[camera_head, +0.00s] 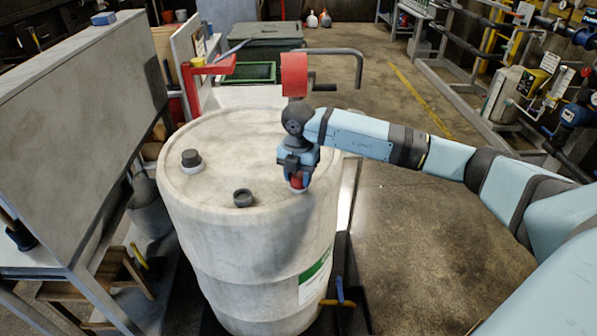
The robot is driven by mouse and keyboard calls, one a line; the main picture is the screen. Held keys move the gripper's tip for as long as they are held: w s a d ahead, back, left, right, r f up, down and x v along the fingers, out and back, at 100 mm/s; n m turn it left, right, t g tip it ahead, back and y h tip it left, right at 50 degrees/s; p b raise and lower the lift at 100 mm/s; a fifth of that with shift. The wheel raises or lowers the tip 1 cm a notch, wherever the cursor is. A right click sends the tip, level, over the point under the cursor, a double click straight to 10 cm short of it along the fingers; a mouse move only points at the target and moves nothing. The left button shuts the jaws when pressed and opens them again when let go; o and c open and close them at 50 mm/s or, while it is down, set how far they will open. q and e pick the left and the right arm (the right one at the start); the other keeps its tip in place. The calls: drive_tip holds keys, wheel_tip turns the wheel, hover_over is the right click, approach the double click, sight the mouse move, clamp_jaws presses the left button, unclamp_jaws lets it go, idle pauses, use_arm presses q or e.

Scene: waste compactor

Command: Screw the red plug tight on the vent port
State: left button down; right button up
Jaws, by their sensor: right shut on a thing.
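A large whitish drum (245,258) stands upright in the middle of the view. My right gripper (298,172) points down over the right side of the drum's top. It is shut on the red plug (298,181), which shows just below the fingers at the drum top. The vent port under the plug is mostly hidden, so I cannot tell how far the plug is seated. My left gripper is not in view.
A dark cap (191,158) and a dark open ring (242,198) sit on the drum top. A grey panel bench (85,120) stands close at left. The floor (420,240) at right is clear.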

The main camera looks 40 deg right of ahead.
drive_tip(key=o, duration=1.1)
drive_tip(key=shift+c, duration=0.4)
